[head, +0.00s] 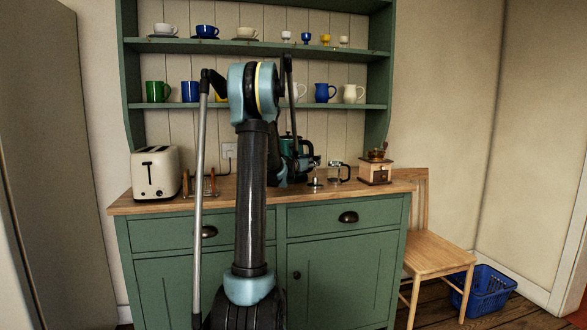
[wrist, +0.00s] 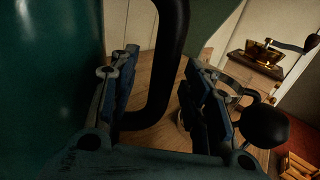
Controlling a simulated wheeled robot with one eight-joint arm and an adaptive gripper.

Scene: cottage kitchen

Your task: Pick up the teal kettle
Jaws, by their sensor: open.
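The teal kettle (head: 286,145) stands on the wooden counter in the head view, mostly hidden behind my arm. In the wrist view its dark teal body (wrist: 45,75) fills the left side, very close. Its black handle (wrist: 168,70) curves down between the two fingers of my gripper (wrist: 160,58). The fingers are apart, one on each side of the handle, with a gap visible on the right. I cannot tell whether the left finger touches the kettle.
A coffee grinder (head: 375,170) is farther right. A toaster (head: 155,173) and toast rack (head: 200,185) are left. Shelves of cups hang above.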

